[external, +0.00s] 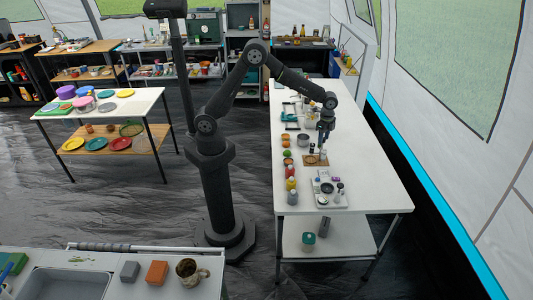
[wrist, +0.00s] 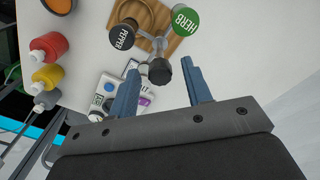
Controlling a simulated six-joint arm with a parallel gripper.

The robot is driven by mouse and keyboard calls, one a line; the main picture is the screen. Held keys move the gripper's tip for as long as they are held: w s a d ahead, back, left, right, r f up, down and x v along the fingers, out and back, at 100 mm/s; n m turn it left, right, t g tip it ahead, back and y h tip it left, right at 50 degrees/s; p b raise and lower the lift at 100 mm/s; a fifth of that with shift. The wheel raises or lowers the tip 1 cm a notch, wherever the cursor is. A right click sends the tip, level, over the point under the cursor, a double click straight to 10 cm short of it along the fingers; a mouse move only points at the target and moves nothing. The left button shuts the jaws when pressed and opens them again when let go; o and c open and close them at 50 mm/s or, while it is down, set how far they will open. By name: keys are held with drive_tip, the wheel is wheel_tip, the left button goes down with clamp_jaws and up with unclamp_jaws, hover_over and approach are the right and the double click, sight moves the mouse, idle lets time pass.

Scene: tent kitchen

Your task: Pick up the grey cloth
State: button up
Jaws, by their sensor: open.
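No grey cloth can be made out for certain. A small grey folded-looking item (external: 324,226) lies on the lower shelf of the white table in the external view; I cannot tell whether it is cloth. My gripper (external: 325,138) points down over the white table, above a small wooden board. In the wrist view my gripper (wrist: 160,66) has its two blue fingers apart, with nothing held between them. A dark-knobbed item (wrist: 159,71) shows between the fingers, below them. No cloth shows in the wrist view.
A wooden board (wrist: 178,42) carries jars with pepper (wrist: 122,36) and herb (wrist: 186,20) lids. A red bottle (wrist: 48,46) and a yellow bottle (wrist: 47,76) stand along the table edge. The table's right side (external: 365,170) is clear.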

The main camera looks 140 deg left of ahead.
drive_tip(key=o, duration=0.6)
drive_tip(key=shift+c, duration=0.2)
